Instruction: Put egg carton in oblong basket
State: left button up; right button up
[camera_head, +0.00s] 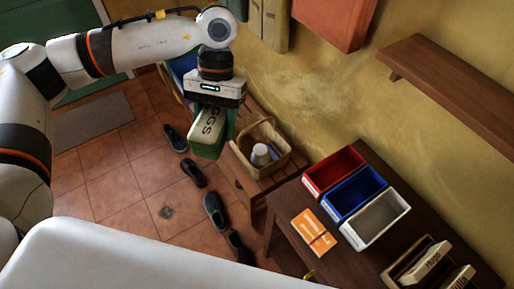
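The egg carton (207,132) is green with a pale top lettered "EGGS". It hangs tilted under my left gripper (214,103), which is shut on it; the fingertips are mostly hidden by the carton. The oblong basket (241,159) is woven, tan, with a handle. It stands on a wooden bench just right of and below the carton in the picture, and the two look apart. A white container (260,154) and something bluish lie inside the basket. My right gripper is not in view.
Red (333,171), blue (354,193) and grey (375,219) bins stand in a row on a dark table. An orange box (313,233) lies beside them. Several dark shoes (214,208) are on the tiled floor. A wooden shelf (450,82) juts from the wall.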

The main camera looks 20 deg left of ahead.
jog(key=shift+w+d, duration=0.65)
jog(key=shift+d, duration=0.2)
